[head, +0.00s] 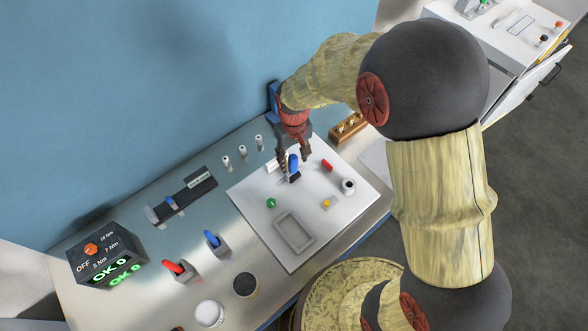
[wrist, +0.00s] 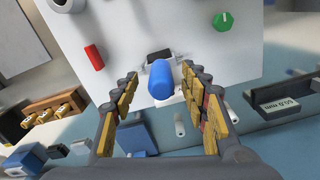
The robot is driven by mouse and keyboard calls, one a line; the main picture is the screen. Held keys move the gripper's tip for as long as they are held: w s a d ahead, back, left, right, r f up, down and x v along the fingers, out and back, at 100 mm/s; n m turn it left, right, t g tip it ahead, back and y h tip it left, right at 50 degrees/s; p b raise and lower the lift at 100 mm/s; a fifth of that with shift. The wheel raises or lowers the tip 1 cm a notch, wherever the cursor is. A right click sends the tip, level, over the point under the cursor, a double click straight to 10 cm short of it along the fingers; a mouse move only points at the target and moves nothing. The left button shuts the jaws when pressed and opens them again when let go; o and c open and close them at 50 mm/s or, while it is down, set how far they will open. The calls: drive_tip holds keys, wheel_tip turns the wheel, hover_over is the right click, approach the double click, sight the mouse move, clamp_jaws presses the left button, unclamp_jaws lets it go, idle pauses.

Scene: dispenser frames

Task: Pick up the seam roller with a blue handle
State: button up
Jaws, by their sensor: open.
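The seam roller's blue handle (head: 293,162) stands over a white board, with a dark piece at its foot. In the wrist view the blue handle (wrist: 161,82) points toward the camera, in front of a black part and small pale parts. My gripper (head: 293,154) is open and comes down over the handle from above. In the wrist view the fingers of my gripper (wrist: 160,74) lie on either side of the handle, with a visible gap on each side. The roller end is mostly hidden by the handle.
Another blue-handled item (head: 211,238) and a red-handled one (head: 174,267) stand to the left. A wooden block (head: 347,128) stands behind; the blue wall is close.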

wheel_tip(320, 180, down, 4)
drive_tip(key=shift+r, duration=0.2)
drive_tip(key=shift+c, duration=1)
clamp_jaws()
